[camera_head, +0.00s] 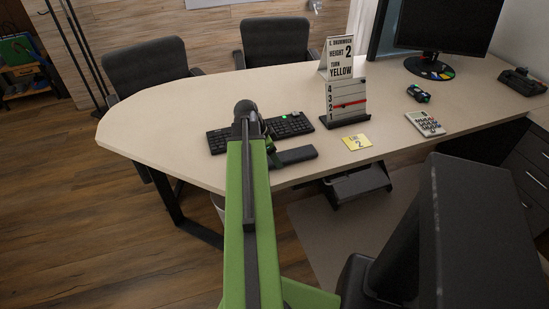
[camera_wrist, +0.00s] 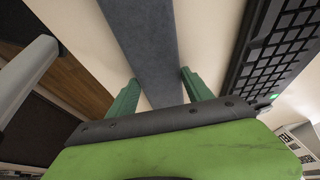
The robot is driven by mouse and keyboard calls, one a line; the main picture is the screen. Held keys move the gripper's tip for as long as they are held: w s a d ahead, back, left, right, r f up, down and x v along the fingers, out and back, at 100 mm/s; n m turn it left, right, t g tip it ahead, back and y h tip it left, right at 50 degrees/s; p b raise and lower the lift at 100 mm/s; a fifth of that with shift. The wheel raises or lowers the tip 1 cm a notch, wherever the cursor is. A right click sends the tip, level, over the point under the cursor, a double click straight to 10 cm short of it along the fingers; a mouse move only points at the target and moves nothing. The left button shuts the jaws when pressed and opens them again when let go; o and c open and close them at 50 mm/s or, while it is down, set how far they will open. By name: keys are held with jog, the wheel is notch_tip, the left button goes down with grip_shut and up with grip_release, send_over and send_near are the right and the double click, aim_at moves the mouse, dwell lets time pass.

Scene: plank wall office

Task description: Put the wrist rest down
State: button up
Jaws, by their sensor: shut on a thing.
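The wrist rest (camera_head: 296,156) is a dark grey bar near the front edge of the desk, in front of the black keyboard. In the wrist view the wrist rest (camera_wrist: 146,40) runs lengthwise between the two green fingers. My gripper (camera_head: 271,149) is shut on it, with one finger on each long side; the gripper also shows in the wrist view (camera_wrist: 160,78). My green arm hides the left part of the bar in the head view. I cannot tell whether its underside touches the desk.
The keyboard (camera_head: 288,125) lies just behind the bar. A yellow note (camera_head: 356,142), a sign stand (camera_head: 346,100), a calculator (camera_head: 425,124) and a monitor (camera_head: 447,25) are to the right. The desk's left end (camera_head: 150,120) is clear. Two black chairs stand behind.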

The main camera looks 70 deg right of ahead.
jog(key=o, duration=1.6)
jog(key=shift+f, duration=0.1)
jog(key=shift+c, duration=0.2)
jog(key=shift+r+p, duration=0.55)
jog(key=shift+p, duration=0.05)
jog(key=p+v, duration=1)
jog(key=v, duration=0.1)
jog(key=shift+w+a, duration=0.1)
jog(key=shift+a, duration=0.05)
